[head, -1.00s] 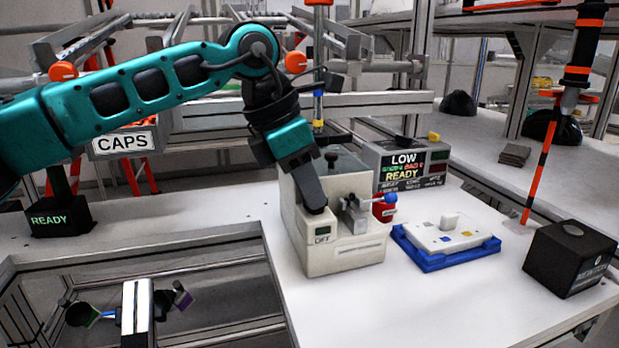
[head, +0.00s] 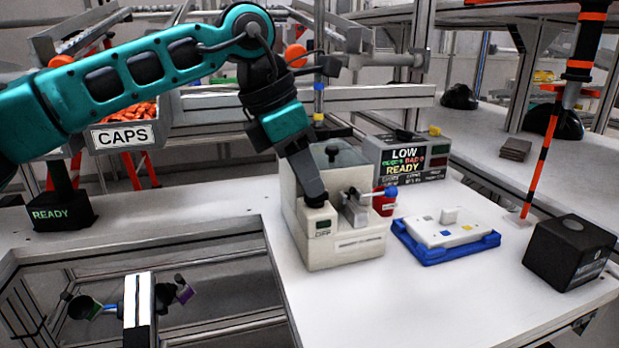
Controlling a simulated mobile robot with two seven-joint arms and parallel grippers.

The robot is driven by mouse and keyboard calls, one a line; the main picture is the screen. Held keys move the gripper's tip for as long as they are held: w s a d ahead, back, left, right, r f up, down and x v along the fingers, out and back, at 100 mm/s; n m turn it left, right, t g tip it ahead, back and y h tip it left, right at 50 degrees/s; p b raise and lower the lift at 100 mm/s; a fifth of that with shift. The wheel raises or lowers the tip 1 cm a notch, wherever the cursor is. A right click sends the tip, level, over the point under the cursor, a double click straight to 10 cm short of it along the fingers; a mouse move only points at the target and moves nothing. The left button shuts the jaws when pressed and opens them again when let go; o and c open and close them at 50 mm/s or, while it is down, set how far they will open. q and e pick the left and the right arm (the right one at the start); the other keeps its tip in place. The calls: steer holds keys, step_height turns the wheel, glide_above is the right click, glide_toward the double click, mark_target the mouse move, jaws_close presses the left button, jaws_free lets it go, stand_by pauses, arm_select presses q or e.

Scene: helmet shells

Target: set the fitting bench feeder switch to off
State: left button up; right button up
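The bench feeder is most likely the beige boxy machine (head: 346,246) on the white bench, with a clear dark-knobbed cover on top. A small dark display (head: 323,228) is on its front left; its lettering is too small to read now. My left gripper (head: 316,200) points down at the machine's front left top, just above this display. Its tip appears at or very near the surface and hides what lies under it, so I cannot see a switch there. Only one dark finger shape shows, so its opening is unclear. My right gripper is not in view.
A blue-knobbed lever (head: 389,193) and a red part (head: 384,206) are at the machine's right. A blue tray (head: 460,252), a black box (head: 569,255) and a LOW/READY display unit (head: 408,162) stand nearby. A CAPS bin (head: 124,136) hangs behind my arm.

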arm_select(q)
steer(key=p+v, duration=0.1)
steer(key=v, duration=1)
steer(key=shift+a+r, duration=0.2)
steer(key=shift+r, duration=0.1)
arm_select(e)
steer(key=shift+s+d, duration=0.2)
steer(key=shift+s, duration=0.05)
arm_select(q)
steer(key=shift+s, duration=0.15)
